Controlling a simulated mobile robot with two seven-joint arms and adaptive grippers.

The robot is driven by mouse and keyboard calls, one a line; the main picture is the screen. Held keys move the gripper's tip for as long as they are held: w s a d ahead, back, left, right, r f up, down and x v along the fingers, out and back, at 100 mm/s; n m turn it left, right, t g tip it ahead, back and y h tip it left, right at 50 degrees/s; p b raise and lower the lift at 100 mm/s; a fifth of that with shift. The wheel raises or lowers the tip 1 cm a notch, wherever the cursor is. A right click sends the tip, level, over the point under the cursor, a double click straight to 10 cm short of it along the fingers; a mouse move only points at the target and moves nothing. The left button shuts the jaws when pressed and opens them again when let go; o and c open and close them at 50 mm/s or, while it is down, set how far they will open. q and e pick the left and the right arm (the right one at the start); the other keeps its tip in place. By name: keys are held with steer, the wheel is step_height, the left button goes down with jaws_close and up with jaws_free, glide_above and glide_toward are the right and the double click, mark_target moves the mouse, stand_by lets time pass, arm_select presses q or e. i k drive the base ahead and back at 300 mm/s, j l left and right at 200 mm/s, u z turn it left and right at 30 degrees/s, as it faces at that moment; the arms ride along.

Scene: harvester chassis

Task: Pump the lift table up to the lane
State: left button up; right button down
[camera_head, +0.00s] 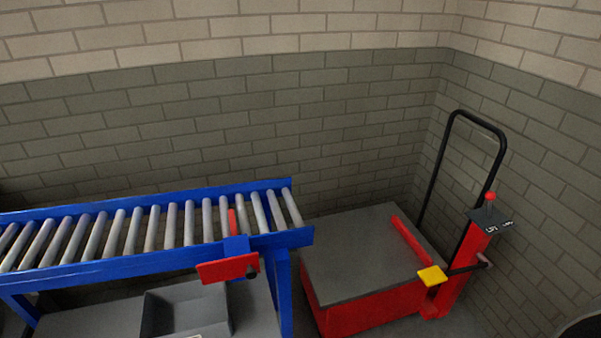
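The lift table stands on the floor right of centre, with a grey top (350,252) and a red body (370,312). A red bar (411,240) lies along the right side of its top. A yellow pedal (432,276) sticks out on a dark arm from the red post (462,278). A red-knobbed lever (490,198) stands on the post's labelled dark plate. The roller lane (140,232) has blue rails and grey rollers; its right end is beside the table, and the table top sits lower than the rollers. Neither gripper is visible.
A black push handle (478,120) rises behind the post near the wall corner. A red plate (228,269) is fixed to the lane's front rail. A grey bin (186,310) sits below the lane. Brick walls close off the back and right.

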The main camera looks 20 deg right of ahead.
mark_target(431, 276)
steer(key=z, duration=1.75)
steer(key=i+l+u, duration=0.25)
steer(key=l+u, duration=0.25)
steer(key=l, duration=0.25)
